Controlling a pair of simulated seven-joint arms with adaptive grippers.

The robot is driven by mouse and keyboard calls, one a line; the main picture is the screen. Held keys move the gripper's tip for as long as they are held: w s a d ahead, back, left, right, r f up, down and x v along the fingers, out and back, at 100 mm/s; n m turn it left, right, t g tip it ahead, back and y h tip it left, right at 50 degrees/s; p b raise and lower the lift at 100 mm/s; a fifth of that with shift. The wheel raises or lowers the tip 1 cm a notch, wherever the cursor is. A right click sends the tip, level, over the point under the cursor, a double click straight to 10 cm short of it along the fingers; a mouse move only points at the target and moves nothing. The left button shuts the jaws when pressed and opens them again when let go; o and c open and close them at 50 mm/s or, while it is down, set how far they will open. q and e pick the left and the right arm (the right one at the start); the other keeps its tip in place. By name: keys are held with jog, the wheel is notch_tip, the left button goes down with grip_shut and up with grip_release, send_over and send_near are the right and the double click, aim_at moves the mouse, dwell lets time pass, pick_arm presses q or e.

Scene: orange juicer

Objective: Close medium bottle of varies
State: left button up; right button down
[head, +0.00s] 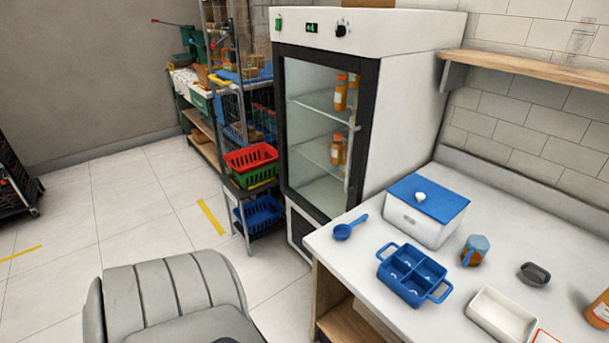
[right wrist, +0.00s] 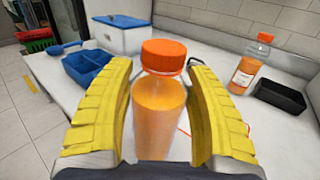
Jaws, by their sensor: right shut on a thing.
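In the right wrist view, a bottle of orange juice (right wrist: 158,108) stands upright between the yellow fingers of my right gripper (right wrist: 160,95). The gripper is shut on the bottle's body, with one finger on each side. An orange cap (right wrist: 163,56) sits on top of this bottle; I cannot tell how tight it is. A second bottle (right wrist: 245,66), with a clear upper part and an orange cap, stands behind to the right. In the head view an orange bottle (head: 599,312) is cut off by the right edge; I cannot tell which one it is. My left gripper is not in view.
The white counter (head: 350,262) holds a blue divided tray (head: 405,292), a blue scoop (head: 343,231), a white box with a blue lid (head: 425,222), an orange-and-blue jug (head: 474,252) and a white tray (head: 490,318). A black tray (right wrist: 280,95) is at right. A fridge (head: 415,95) stands behind.

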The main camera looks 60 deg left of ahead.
jog(key=shift+r, duration=0.1)
jog(key=w+d+r+m+t+h, duration=0.2)
jog(key=w+d+r+h, duration=0.1)
jog(key=w+d+r, duration=0.6)
jog(key=w+d+r+m+t+h, duration=0.1)
jog(key=w+d+r+m+h, duration=0.15)
jog(key=w+d+r, duration=0.6)
jog(key=w+d+r+m+t+h, duration=0.1)
jog(key=w+d+m+h, duration=0.2)
jog(key=w+d+h, duration=0.2)
jog(key=shift+w+d, duration=0.7)
jog(key=shift+d, duration=0.15)
jog(key=shift+r, duration=0.1)
notch_tip(320, 180, down, 16)
jog(key=shift+r, duration=0.15)
